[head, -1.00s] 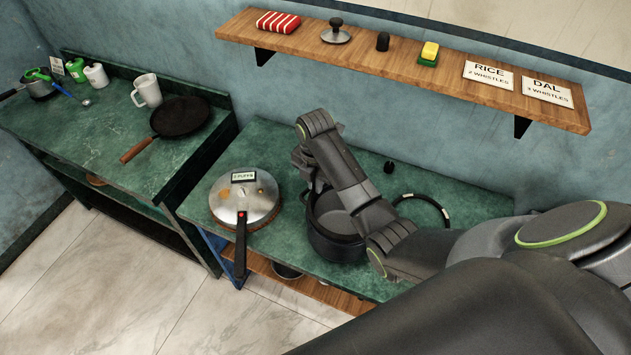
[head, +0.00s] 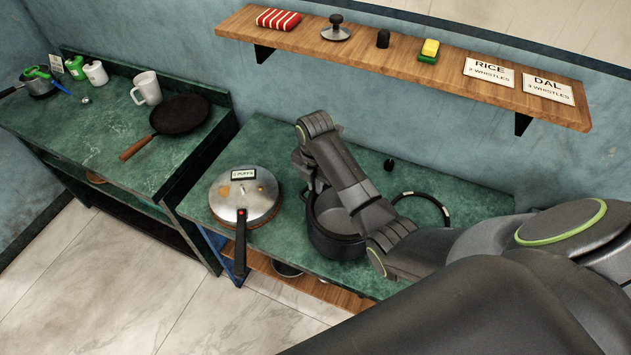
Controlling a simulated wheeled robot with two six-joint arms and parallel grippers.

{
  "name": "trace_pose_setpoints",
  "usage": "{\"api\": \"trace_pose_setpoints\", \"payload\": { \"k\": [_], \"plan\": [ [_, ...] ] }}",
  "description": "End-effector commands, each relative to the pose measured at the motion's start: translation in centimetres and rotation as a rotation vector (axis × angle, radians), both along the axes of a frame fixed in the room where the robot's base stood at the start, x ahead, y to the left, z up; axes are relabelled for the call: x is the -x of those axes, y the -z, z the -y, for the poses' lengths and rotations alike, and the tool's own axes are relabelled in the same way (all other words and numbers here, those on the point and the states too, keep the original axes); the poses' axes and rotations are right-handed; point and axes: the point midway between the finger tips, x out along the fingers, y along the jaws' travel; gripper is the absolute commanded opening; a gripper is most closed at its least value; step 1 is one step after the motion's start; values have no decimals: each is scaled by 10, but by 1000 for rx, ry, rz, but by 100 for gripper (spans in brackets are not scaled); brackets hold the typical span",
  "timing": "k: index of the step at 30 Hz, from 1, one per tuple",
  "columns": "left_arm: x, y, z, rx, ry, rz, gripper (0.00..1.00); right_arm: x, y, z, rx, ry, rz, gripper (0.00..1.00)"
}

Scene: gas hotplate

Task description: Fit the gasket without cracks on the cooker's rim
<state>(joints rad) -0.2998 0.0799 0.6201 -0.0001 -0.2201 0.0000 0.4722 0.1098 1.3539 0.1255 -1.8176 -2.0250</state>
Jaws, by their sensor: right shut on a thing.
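The dark open cooker pot (head: 337,245) stands on the green counter, its inside partly hidden by my right arm. My right gripper (head: 308,183) is at the pot's far left edge, pointing down. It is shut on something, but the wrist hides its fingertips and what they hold. A black gasket ring (head: 447,212) with white marks lies on the counter right of the pot, partly behind my arm. I cannot tell whether it has cracks. No other gasket can be made out clearly. My left gripper is not in view.
A lidded steel pan (head: 228,205) stands close left of the pot, its handle over the front edge. A small black knob (head: 389,165) sits behind. A wooden shelf (head: 350,55) hangs above. A skillet (head: 180,113) and mug (head: 146,89) occupy the left counter.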

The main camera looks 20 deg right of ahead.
Motion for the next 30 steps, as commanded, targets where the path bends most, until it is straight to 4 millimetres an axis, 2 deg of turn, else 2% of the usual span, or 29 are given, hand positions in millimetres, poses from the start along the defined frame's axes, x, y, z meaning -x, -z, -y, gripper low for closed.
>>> {"api": "trace_pose_setpoints", "payload": {
  "k": [13,14,19,26,30],
  "plan": [
    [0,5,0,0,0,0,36,0,12,0,1,0,-1,0],
    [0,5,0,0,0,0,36,0,11,0,0,0,0,13],
    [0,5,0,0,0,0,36,0,11,0,0,0,0,34],
    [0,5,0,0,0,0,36,0,11,0,0,0,0,34],
    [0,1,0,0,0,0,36,-4,2,-1,0,1,2,34]
  ]
}}
